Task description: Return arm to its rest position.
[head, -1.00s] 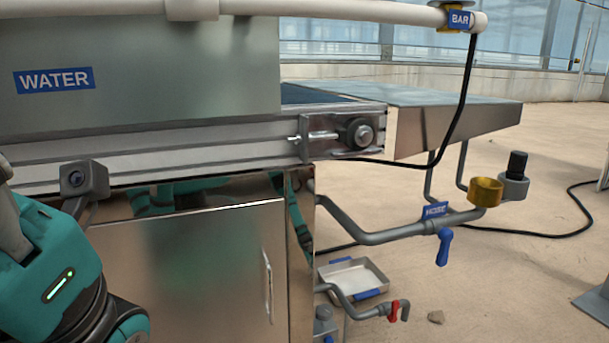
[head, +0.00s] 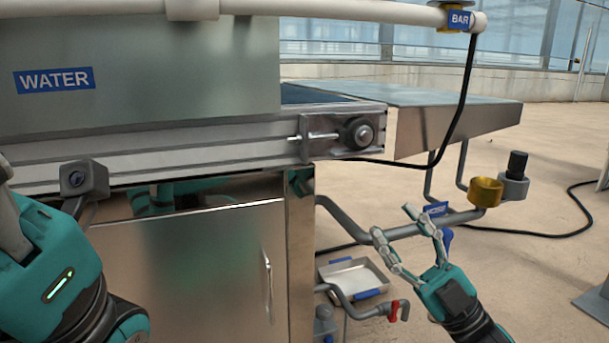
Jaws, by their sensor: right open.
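My right gripper (head: 390,222) has its arm coming in from the lower right. Its two fingers are spread apart with nothing between them, so it is open and empty.
The steel machine with its water panel (head: 150,70) and cabinet door (head: 190,270) fills the left. A brass fitting (head: 486,192) stands at the right. Below are a shallow tray (head: 357,277) and a red valve handle (head: 404,310). Open floor lies to the right.

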